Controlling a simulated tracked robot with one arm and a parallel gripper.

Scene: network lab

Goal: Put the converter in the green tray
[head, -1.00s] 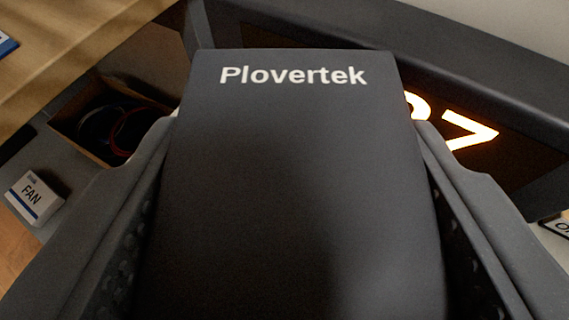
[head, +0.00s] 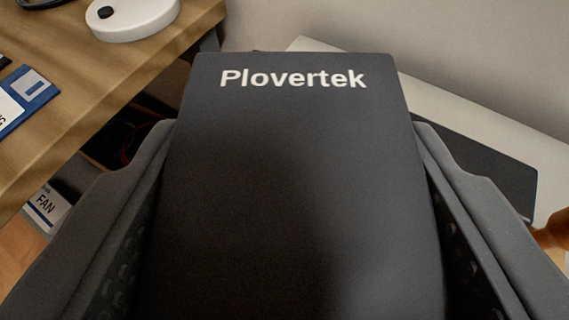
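A dark grey box marked "Plovertek" (head: 295,160) fills the middle of the head view; I take it to be the converter. My gripper (head: 297,165) has one finger along each side of the box and is shut on it. The box hides much of what lies behind and below it. I see no green tray in this view.
A wooden table (head: 120,85) at upper left holds a blue floppy disk (head: 35,88) and a white round object (head: 135,18). A white box marked "FAN" (head: 47,207) is lower left. A dark flat surface (head: 480,165) and a brown object (head: 553,232) are at right.

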